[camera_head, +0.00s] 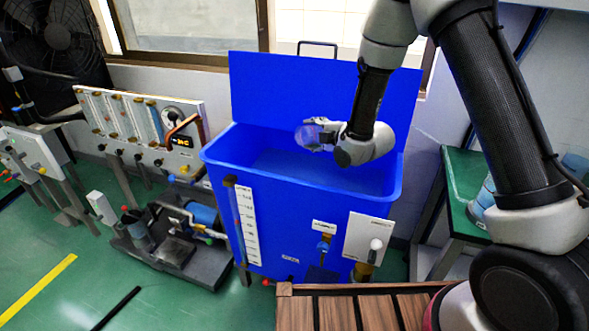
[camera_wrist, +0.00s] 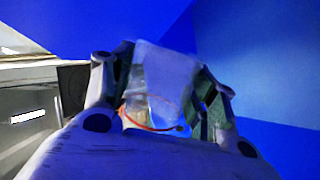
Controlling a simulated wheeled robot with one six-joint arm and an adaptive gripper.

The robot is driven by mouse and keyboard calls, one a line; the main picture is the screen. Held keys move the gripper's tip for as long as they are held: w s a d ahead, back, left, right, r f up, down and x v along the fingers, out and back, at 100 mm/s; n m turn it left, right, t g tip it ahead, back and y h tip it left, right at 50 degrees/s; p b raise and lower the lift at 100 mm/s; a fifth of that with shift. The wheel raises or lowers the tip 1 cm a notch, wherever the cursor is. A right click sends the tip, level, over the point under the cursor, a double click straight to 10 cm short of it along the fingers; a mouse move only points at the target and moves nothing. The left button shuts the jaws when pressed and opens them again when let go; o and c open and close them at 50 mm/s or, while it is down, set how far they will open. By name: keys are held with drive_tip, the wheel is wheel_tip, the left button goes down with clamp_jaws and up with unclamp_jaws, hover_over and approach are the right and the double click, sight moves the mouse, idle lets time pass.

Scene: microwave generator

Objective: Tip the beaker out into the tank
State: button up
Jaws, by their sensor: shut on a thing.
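The tank (camera_head: 215,160) is a large blue open-topped box with its lid raised behind it. My gripper (camera_head: 322,136) is over the tank's opening, towards its middle. It is shut on a clear beaker (camera_head: 308,134), which looks tilted on its side with one end pointing left. In the wrist view the beaker (camera_wrist: 160,80) shows whitish and see-through between the two fingers of my gripper (camera_wrist: 162,100). Blue tank walls fill the space behind it. I cannot tell whether any liquid is in the beaker.
A green table (camera_head: 462,172) with clear vessels stands at the right. A slatted wooden surface (camera_head: 350,312) lies in front of the tank. A pump unit (camera_head: 175,245) and instrument panels (camera_head: 140,125) stand to the left. Green floor is open at the lower left.

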drive_tip(key=shift+w+d+f+m, duration=0.2)
drive_tip(key=shift+d+f+m, duration=0.1)
drive_tip(key=shift+m, duration=0.1)
wheel_tip(320, 180, down, 3)
drive_tip(key=m+g+y+b, duration=0.1)
drive_tip(key=m, duration=0.1)
drive_tip(key=m+y, duration=0.1)
drive_tip(key=m, duration=0.1)
drive_tip(key=shift+f+g+y+b, duration=0.15)
drive_tip(key=shift+g+y+b, duration=0.15)
drive_tip(key=shift+g+b, duration=0.1)
drive_tip(key=shift+w+d+r+m+g+y+b, duration=0.15)
drive_tip(key=shift+w+d+r+m+y+b, duration=0.25)
drive_tip(key=shift+m, duration=0.6)
drive_tip(key=shift+w+d+r+m+g+y+b, duration=0.2)
drive_tip(key=shift+w+d+m+y, duration=0.35)
drive_tip(key=shift+m, duration=0.45)
drive_tip(key=shift+w+d+r+m+g+y+b, duration=0.2)
drive_tip(key=shift+w+d+m+y+b, duration=0.25)
drive_tip(key=shift+m, duration=0.55)
drive_tip(key=shift+s, duration=0.15)
